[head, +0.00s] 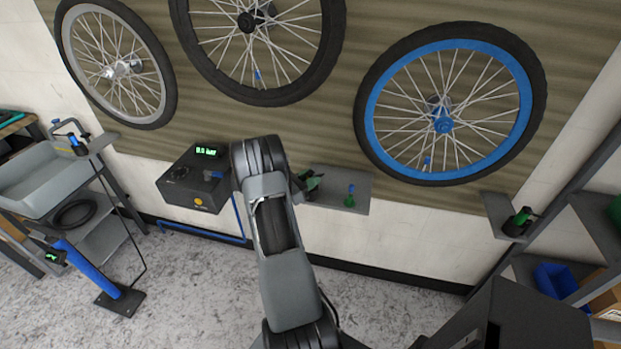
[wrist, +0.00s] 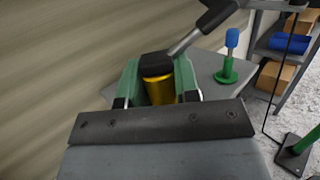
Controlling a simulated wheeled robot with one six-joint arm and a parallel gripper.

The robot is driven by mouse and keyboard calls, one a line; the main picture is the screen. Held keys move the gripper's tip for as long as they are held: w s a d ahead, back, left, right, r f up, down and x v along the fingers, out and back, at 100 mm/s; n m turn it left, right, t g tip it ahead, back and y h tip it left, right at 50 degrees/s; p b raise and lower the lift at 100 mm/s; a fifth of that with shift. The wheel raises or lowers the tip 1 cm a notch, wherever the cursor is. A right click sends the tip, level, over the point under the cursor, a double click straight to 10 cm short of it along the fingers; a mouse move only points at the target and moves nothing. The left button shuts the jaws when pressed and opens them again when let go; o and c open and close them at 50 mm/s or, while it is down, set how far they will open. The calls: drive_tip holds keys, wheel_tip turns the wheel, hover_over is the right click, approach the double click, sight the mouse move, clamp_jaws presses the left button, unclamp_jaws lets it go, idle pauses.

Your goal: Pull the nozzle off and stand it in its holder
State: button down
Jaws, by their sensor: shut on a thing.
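My gripper (wrist: 160,78) is shut on a gold cylindrical body with a black cap, which I take to be the nozzle (wrist: 158,90). A dark grey lever rises from the cap to the upper right in the wrist view. What lies under the nozzle is hidden, so I cannot tell whether it is still attached to anything. In the head view my gripper (head: 309,182) is at the left end of a grey wall shelf (head: 330,204), partly behind my arm. A green stand with a blue top (wrist: 229,62) is on that shelf, to the gripper's right. I cannot tell which thing is the nozzle's holder.
A dark box with a green display (head: 190,180) is on the wall left of the arm. Wheels (head: 445,110) hang above. Small brackets (head: 97,143) with dark tools (head: 519,221) stand at both sides. A blue pump (head: 92,272) stands on the left floor.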

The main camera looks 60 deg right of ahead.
drive_tip(key=c, duration=0.8)
unclamp_jaws()
drive_tip(key=shift+o, duration=0.6)
drive_tip(key=shift+w+a, duration=0.1)
drive_tip(key=shift+a, duration=0.05)
drive_tip(key=b+v, duration=0.1)
drive_tip(key=v, duration=0.8)
drive_tip(key=shift+a+b, duration=0.3)
drive_tip(key=shift+b, duration=0.05)
drive_tip(key=shift+w, duration=0.15)
